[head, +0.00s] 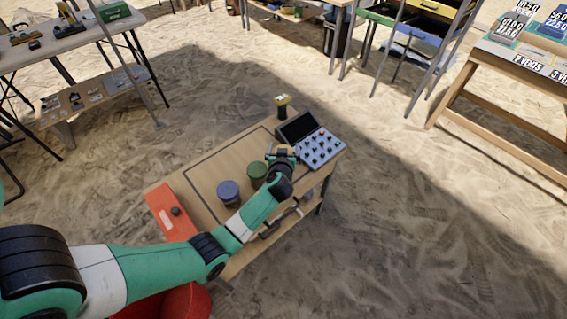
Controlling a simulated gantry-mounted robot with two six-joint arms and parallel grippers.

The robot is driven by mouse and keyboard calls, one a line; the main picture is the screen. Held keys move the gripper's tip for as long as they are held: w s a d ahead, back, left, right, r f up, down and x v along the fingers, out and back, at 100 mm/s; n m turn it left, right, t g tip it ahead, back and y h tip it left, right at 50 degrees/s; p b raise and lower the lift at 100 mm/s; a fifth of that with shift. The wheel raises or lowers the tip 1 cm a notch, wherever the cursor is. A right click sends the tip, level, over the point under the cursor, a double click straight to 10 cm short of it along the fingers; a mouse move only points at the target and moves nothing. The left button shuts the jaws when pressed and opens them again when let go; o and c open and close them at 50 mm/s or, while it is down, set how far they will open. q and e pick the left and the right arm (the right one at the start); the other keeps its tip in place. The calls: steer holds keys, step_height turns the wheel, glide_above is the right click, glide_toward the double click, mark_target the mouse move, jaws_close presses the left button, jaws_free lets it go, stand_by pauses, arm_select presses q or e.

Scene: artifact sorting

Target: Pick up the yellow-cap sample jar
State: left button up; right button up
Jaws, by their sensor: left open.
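On the small wooden table (195,172), a jar with a blue cap (228,191) and a jar with a green cap (256,171) stand side by side. My left gripper (283,153) is open, just right of the green-capped jar and in front of the grey device. I cannot make out a yellow-cap jar at the gripper; the gripper and wrist cover that spot. A small dark upright object with a yellowish top (282,104) stands at the table's far edge, beyond the gripper; it is too small to tell what it is. My right gripper is out of view.
A grey device with a dark screen and a panel of knobs (321,148) is close behind and right of the gripper. An orange-red panel (170,212) with a dark knob lies at the table's left end. The tabletop's left middle is clear. Other tables stand farther off on sand.

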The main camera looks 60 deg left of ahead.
arm_select(q)
steer(key=c, duration=1.3)
steer(key=shift+r+p, duration=0.4)
steer(key=shift+r, duration=0.15)
step_height(320, 180, up, 3)
steer(key=shift+p, duration=1.1)
steer(key=d+r+p, duration=0.1)
steer(key=s+d+r+p, duration=0.1)
steer(key=r+p, duration=0.1)
steer(key=s+d+r+p, duration=0.1)
steer(key=r+p, duration=0.1)
steer(key=shift+r, duration=0.1)
steer(key=shift+p+v, duration=5.6)
steer(key=shift+p, duration=2.25)
